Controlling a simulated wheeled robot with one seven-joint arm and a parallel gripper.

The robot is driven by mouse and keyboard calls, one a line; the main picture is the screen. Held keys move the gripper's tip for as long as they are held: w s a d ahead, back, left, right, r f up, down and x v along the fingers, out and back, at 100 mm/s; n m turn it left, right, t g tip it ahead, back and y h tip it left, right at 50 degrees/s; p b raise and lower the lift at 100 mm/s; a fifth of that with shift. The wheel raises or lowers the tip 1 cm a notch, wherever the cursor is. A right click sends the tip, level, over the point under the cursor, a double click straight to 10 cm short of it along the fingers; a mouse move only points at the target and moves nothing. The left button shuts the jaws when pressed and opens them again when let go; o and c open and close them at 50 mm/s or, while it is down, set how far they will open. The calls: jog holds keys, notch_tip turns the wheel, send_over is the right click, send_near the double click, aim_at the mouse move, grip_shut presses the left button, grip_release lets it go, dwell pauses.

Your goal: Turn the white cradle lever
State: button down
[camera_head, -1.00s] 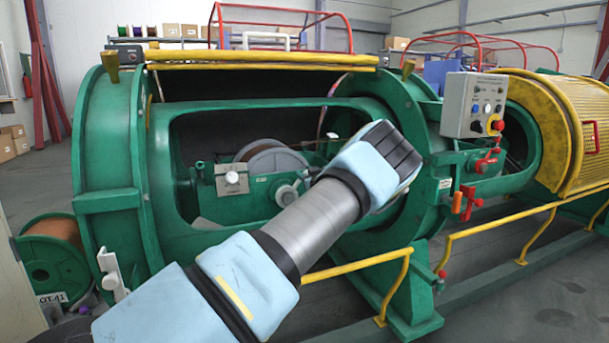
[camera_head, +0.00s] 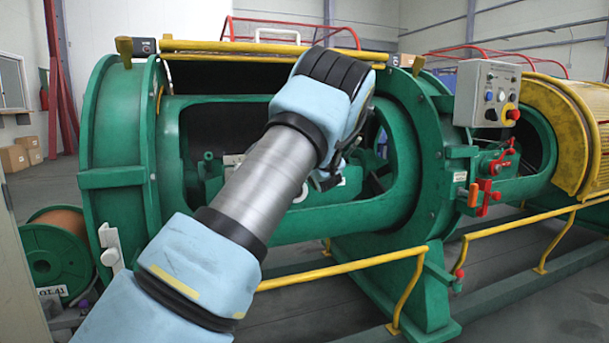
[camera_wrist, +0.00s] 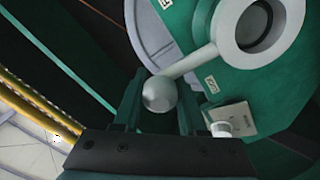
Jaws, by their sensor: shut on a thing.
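The white cradle lever (camera_wrist: 186,70) shows in the wrist view as a short arm running from a round white hub (camera_wrist: 257,25) down-left to a ball knob (camera_wrist: 160,93). My gripper (camera_wrist: 158,100) has one finger on each side of the knob and is shut on it. The hub sits on a green cradle plate (camera_wrist: 225,75). In the head view my forearm and wrist cover most of the cradle opening, so I cannot make out the lever or fingertips clearly there.
The green strander housing (camera_head: 112,140) surrounds the opening. Yellow rails (camera_head: 345,268) run in front of it. A grey control box (camera_head: 487,93) and red levers (camera_head: 495,165) stand at the right. A wire spool (camera_head: 58,255) stands at the lower left.

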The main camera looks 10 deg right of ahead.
jog(key=s+a+f+n+b, duration=0.1)
jog(key=a+f+n+b, duration=0.2)
jog(key=b, duration=1)
jog(key=a+n, duration=0.3)
jog(key=n, duration=0.2)
jog(key=shift+a+f, duration=0.15)
jog(key=shift+f, duration=0.05)
jog(key=c, duration=0.7)
grip_release()
jog(key=shift+o, duration=1)
jog(key=shift+w+a+r, duration=0.1)
jog(key=shift+a+r, duration=0.05)
jog(key=shift+r, duration=0.05)
jog(key=s+d+p, duration=0.1)
jog(key=s, duration=0.9)
jog(key=shift+s+d, duration=0.2)
jog(key=shift+s, duration=0.2)
